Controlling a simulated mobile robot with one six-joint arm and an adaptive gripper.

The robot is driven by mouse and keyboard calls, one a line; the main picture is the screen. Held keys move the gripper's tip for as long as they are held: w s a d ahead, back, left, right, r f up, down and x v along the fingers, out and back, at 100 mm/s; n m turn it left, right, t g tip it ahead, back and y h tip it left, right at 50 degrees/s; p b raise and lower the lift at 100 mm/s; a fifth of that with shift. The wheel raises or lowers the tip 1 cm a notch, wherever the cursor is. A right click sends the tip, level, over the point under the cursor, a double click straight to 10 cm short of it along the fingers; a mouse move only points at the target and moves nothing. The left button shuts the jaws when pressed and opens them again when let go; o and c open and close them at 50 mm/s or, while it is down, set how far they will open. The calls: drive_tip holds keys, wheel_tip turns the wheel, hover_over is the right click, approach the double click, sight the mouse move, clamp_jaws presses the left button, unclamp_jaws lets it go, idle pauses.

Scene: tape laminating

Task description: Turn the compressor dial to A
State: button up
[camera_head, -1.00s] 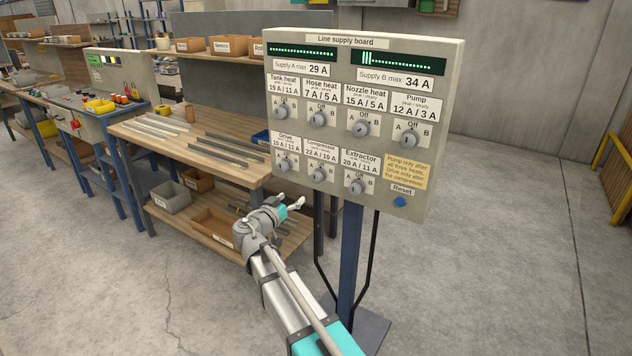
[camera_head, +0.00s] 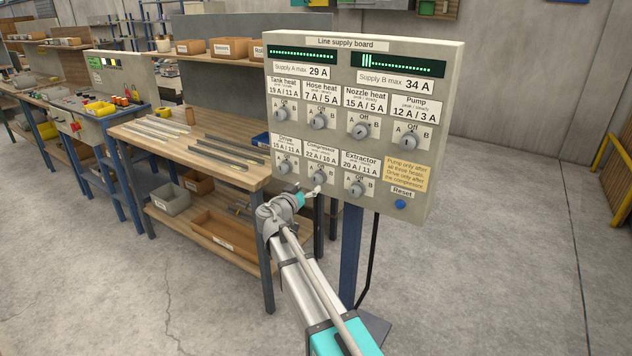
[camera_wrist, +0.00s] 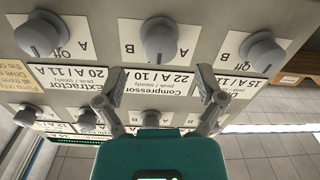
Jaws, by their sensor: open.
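The compressor dial (camera_head: 319,173) is a grey knob in the middle of the lower row on the line supply board, below its "Compressor 22 A / 10 A" label. In the wrist view the same dial (camera_wrist: 159,40) shows at the top centre, upside down, beyond my fingertips and between its A and B marks. My gripper (camera_head: 314,193) is just below and in front of the dial in the head view. In the wrist view my gripper (camera_wrist: 160,88) is open and empty, its fingers apart over the compressor label. I see no contact with the dial.
The drive dial (camera_head: 284,167) and extractor dial (camera_head: 357,188) flank the compressor dial closely. The blue reset button (camera_head: 400,204) is at the lower right of the board. A wooden workbench (camera_head: 235,172) with metal strips stands left of my arm.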

sight(314, 181)
drive_tip(key=shift+x, duration=2.6)
drive_tip(key=c, duration=1.2)
drive_tip(key=shift+o, duration=0.2)
drive_tip(key=shift+n, duration=0.3)
drive_tip(key=n, duration=0.3)
drive_tip(key=shift+n, duration=0.4)
drive_tip(key=n, duration=0.4)
drive_tip(key=shift+n, duration=0.3)
